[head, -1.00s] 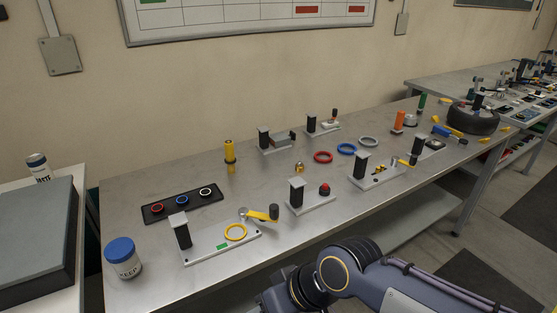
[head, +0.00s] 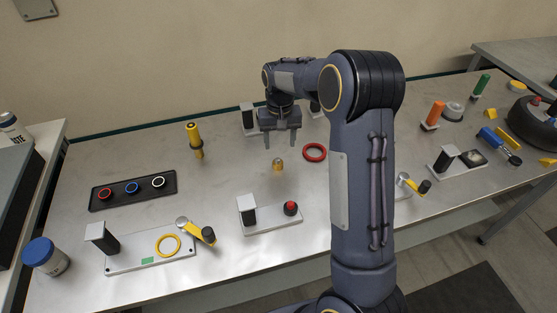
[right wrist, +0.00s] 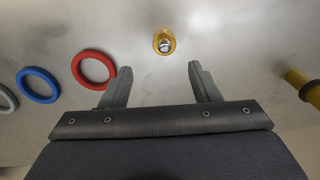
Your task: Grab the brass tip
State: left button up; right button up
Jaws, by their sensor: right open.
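The brass tip (head: 278,165) is a small gold-coloured piece standing on the bare metal table, left of the red ring. In the right wrist view the brass tip (right wrist: 164,41) lies ahead of the fingertips, roughly centred between them, with its pale top facing the camera. My right gripper (head: 281,146) is open and empty, above the table and behind the brass tip in the head view. Its two grey fingers (right wrist: 159,70) are spread wide and apart from the tip. My left gripper is out of view.
A red ring (head: 314,152) lies just right of the brass tip. A blue ring (right wrist: 38,85) lies beyond it in the wrist view. A yellow post (head: 195,140) stands to the left. A fixture with a red knob (head: 291,208) sits in front. Table around the tip is clear.

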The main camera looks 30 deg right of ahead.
aim_at(278, 159)
jog(key=f, duration=0.2)
jog(key=f+p, duration=0.1)
jog(key=f, duration=0.1)
jog(key=a+f, duration=0.1)
jog(key=f, duration=0.1)
jog(key=shift+s+f+p, duration=0.2)
jog(key=shift+s+p, duration=0.05)
jog(key=shift+p, duration=0.1)
jog(key=shift+f, duration=0.5)
jog(key=c, duration=1.1)
jog(key=shift+o, duration=0.2)
jog(key=shift+r, duration=0.15)
jog(key=shift+w+r, duration=0.1)
jog(key=shift+r, duration=0.45)
jog(key=s+a+r+b, duration=0.3)
jog(key=s+a+r, duration=0.4)
jog(key=a+r, duration=0.4)
jog(key=shift+s+a+r+b, duration=0.25)
jog(key=shift+a+r+b, duration=0.1)
jog(key=shift+a+b, duration=0.1)
